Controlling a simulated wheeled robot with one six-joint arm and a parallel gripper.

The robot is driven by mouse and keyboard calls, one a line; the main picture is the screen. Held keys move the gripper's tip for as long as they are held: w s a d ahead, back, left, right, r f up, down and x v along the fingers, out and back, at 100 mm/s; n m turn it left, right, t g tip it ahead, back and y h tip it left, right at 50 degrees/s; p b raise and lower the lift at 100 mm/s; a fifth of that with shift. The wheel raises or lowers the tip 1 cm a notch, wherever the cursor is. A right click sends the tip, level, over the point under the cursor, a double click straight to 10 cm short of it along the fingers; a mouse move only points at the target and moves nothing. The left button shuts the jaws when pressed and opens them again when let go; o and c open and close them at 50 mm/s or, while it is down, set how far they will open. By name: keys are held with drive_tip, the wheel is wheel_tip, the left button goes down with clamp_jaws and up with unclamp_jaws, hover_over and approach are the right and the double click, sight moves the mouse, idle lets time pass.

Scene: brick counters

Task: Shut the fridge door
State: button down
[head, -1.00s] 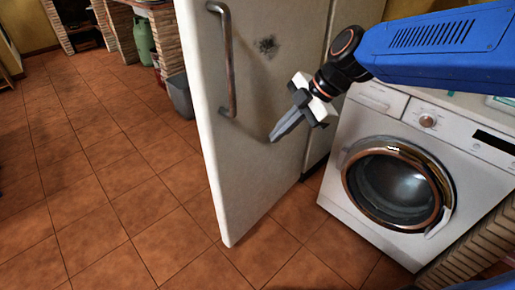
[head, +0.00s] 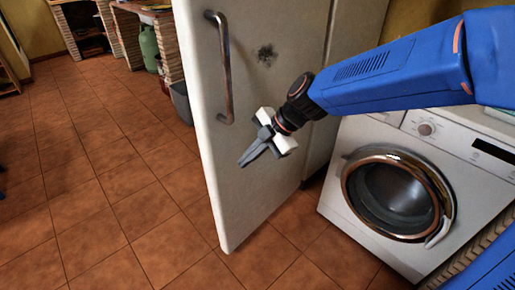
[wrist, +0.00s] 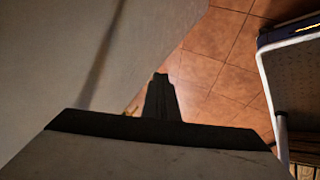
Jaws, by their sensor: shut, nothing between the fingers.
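The fridge door (head: 235,200) is a tall, off-white panel standing open, with its free edge toward me. A worn metal handle (head: 226,75) runs up near that edge, and a dark smudge marks the panel. My gripper (head: 241,163) is shut and empty, in front of the handle side of the door, below and right of the handle. Whether it touches the panel cannot be told. In the wrist view my shut fingers (wrist: 162,78) point along a pale surface, the door (wrist: 60,55). The fridge body (head: 352,50) is partly hidden behind the door and arm.
A white washing machine (head: 335,195) with a round glass door stands right of the fridge, close under my arm. A grey bin (head: 181,102) and green gas bottle (head: 149,45) stand behind the door. Tiled floor (head: 90,190) is clear at left.

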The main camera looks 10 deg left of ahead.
sight(227, 162)
drive_tip(key=shift+w+a+r, duration=0.1)
drive_tip(key=shift+w+a, duration=0.5)
drive_tip(key=shift+a, duration=0.2)
drive_tip(key=shift+w+a, duration=0.55)
drive_tip(key=shift+a, duration=0.25)
